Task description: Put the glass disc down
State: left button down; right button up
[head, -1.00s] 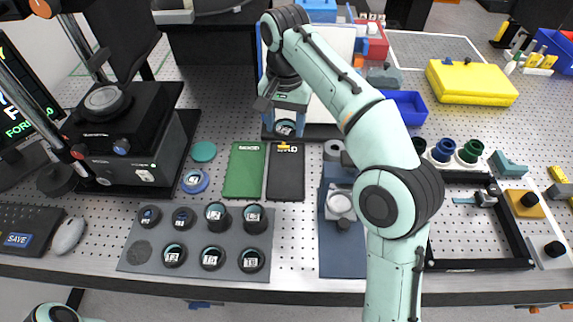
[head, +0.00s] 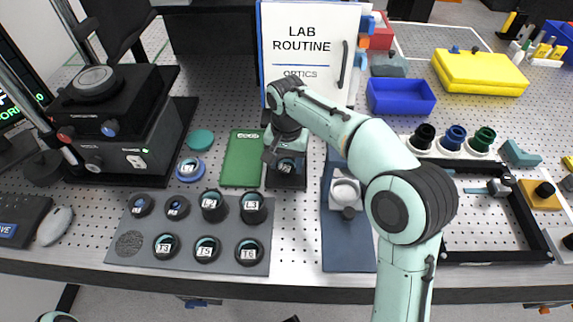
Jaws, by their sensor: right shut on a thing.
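My right gripper (head: 280,152) is shut on a glass disc (head: 287,166), which has a dark rim, a teal tint and a white label that I cannot read. The disc is over the black mat (head: 285,184), beside the green mat labelled GOOD (head: 240,165). I cannot tell whether the disc touches the mat. The gripper and wrist hide the far part of the black mat and its lettering. My left gripper is out of view; only a bit of that arm shows at the lower left edge.
A grey tray (head: 128,266) with several dark-rimmed discs lies at front left. A blue mat (head: 346,246) with a metal fixture lies right of the black mat. A black instrument (head: 118,125) stands left; a LAB ROUTINE binder (head: 307,75) stands behind. Perforated bench (head: 300,240) shows between the mats.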

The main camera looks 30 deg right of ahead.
aim_at(287, 165)
jog(key=shift+f, duration=0.45)
jog(key=shift+f, duration=0.1)
jog(key=o, duration=0.9)
notch_tip(287, 165, up, 12)
jog(key=p, duration=0.3)
